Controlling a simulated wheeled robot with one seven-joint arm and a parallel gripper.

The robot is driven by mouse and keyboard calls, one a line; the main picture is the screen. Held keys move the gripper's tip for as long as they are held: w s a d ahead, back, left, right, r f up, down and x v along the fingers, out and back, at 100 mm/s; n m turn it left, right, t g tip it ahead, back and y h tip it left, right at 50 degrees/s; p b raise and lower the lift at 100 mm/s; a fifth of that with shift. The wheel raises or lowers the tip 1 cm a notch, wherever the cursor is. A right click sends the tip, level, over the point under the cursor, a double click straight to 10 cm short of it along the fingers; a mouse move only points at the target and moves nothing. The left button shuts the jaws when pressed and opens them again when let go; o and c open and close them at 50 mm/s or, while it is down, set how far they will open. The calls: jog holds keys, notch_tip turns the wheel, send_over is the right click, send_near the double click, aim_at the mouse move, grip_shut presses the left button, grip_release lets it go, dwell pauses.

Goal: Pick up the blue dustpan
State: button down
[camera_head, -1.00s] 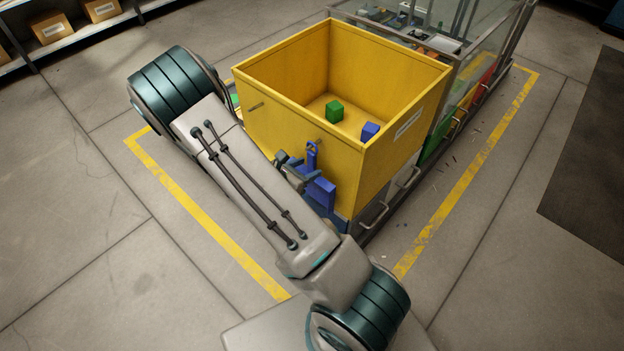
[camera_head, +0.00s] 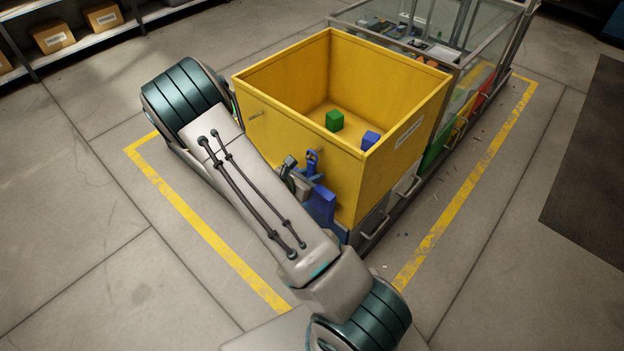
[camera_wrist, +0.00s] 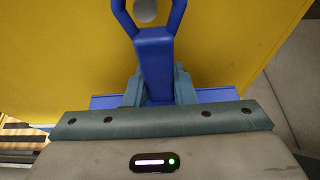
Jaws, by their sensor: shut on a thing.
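The blue dustpan (camera_head: 321,204) is upright against the front wall of the yellow bin (camera_head: 290,135), handle up. My gripper (camera_head: 308,179) is shut on its handle, just below the handle's loop. In the wrist view the jaws (camera_wrist: 157,91) press on both sides of the dustpan's handle (camera_wrist: 155,58). A round grey peg end (camera_wrist: 146,11) shows inside the loop; I cannot tell whether the loop bears on it. The blue pan shows below the jaws, partly hidden by my gripper.
Another peg (camera_head: 255,114) sticks out of the bin wall to the left. A green cube (camera_head: 334,121) and a blue cube (camera_head: 370,140) lie in the bin. A glass-sided case (camera_head: 485,50) stands behind. The floor to the left is clear.

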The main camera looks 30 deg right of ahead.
jog(key=shift+r, duration=0.35)
jog(key=s+a+p, duration=0.1)
jog(key=s+a, duration=0.2)
jog(key=a, duration=0.5)
jog(key=s+a+p, duration=0.2)
jog(key=s+a, duration=0.1)
jog(key=a, duration=0.6)
jog(key=shift+r, duration=0.35)
jog(key=shift+r, duration=0.1)
